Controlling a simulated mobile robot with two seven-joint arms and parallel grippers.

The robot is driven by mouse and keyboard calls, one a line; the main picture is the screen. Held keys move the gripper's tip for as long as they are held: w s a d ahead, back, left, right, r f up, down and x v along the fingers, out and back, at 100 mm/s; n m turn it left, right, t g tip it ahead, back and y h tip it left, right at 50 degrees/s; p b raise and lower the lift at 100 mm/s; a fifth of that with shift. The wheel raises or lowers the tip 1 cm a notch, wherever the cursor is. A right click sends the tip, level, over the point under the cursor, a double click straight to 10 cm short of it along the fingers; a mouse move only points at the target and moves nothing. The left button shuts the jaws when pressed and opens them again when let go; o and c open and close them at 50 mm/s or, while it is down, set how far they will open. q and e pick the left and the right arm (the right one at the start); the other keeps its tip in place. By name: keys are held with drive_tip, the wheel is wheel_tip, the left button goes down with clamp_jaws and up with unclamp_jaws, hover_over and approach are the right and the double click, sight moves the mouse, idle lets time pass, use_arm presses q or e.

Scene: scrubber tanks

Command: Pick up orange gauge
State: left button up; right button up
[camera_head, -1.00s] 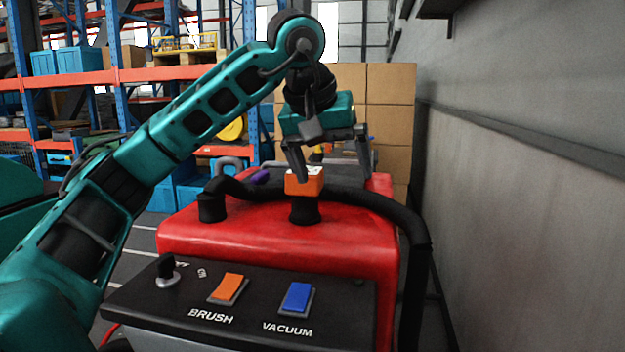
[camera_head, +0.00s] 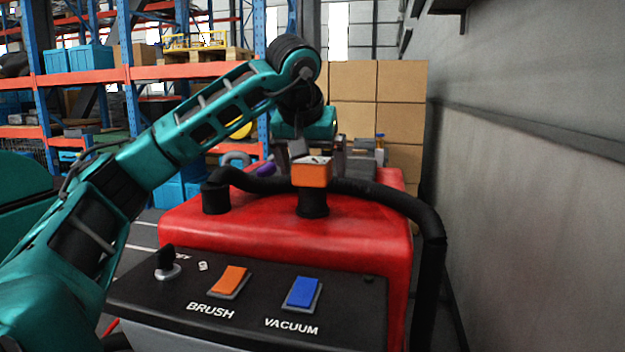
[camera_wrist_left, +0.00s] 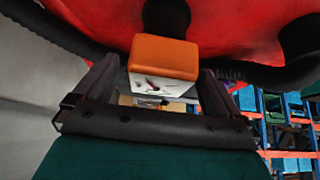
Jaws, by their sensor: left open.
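The orange gauge (camera_head: 312,174) is a small box with a white face, sitting on a black port on top of the red scrubber tank (camera_head: 290,240). In the left wrist view the gauge (camera_wrist_left: 164,57) shows its orange side and its white face with dark marks. My left gripper (camera_head: 325,160) is just behind the gauge in the head view. In the left wrist view my left gripper (camera_wrist_left: 155,80) is open, with one finger on each side of the gauge's white face. I cannot tell whether the fingers touch it. My right gripper is not in view.
A black hose (camera_head: 380,192) runs across the tank close to the gauge and down its right side. A control panel (camera_head: 250,300) with BRUSH and VACUUM switches is in front. Stacked cartons (camera_head: 402,100) stand behind, and a grey wall (camera_head: 530,200) is on the right.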

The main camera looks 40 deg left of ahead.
use_arm(q)
drive_tip(key=shift+x, duration=1.55)
drive_tip(key=shift+r, duration=0.1)
drive_tip(key=shift+c, duration=0.4)
drive_tip(key=c, duration=1.1)
drive_tip(key=shift+r, duration=0.15)
drive_tip(key=shift+r+p, duration=3.75)
drive_tip(key=shift+r, duration=7.6)
